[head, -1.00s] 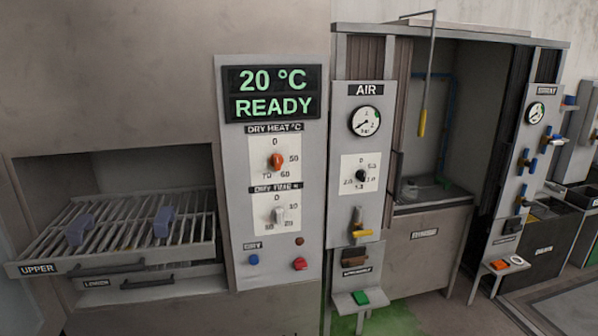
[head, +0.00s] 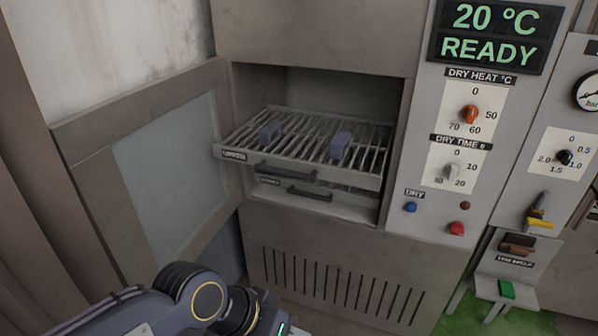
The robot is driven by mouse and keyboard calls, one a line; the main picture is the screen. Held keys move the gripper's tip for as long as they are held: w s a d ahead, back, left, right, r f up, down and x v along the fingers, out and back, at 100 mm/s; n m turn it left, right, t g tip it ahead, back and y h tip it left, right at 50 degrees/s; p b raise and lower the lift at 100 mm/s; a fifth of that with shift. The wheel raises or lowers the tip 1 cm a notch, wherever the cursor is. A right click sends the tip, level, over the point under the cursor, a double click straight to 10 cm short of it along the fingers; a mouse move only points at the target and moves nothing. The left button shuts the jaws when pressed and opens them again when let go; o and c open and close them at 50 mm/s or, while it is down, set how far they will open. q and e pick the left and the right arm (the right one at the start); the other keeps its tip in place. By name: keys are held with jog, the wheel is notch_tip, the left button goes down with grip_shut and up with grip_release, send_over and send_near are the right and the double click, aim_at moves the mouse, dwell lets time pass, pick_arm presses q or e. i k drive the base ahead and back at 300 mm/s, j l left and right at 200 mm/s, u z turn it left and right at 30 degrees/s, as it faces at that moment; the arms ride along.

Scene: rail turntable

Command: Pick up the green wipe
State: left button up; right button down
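The green wipe (head: 506,290) appears as a small green block lying on a little light-grey shelf (head: 490,287) at the lower right of the head view. The shelf sits below the air panel, under a label too small to read surely. Part of my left arm comes in along the bottom edge, well to the left of the wipe. Its gripper fingers are cut off below the frame. My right gripper is not in view.
The dryer's glazed door (head: 165,180) stands open at left. Its upper rack (head: 300,172) is pulled out and carries two blue-grey pieces. The control panel (head: 440,207) reads 20 °C READY. A brown block (head: 517,243) sits above the wipe's shelf.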

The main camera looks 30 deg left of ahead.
aim_at(506, 289)
jog(key=u, duration=1.35)
jog(key=z, duration=1.85)
jog(key=i+l+u, duration=0.1)
jog(key=i+l, duration=0.25)
jog(key=i, duration=0.3)
jog(key=i+l+u, duration=0.1)
jog(key=i+l, duration=0.3)
jog(key=i, duration=0.3)
jog(key=i+l+u, duration=0.1)
jog(key=i+l, duration=0.35)
jog(key=i, duration=0.2)
jog(key=i+l+u, duration=0.1)
jog(key=i+l, duration=0.35)
jog(key=i, duration=0.15)
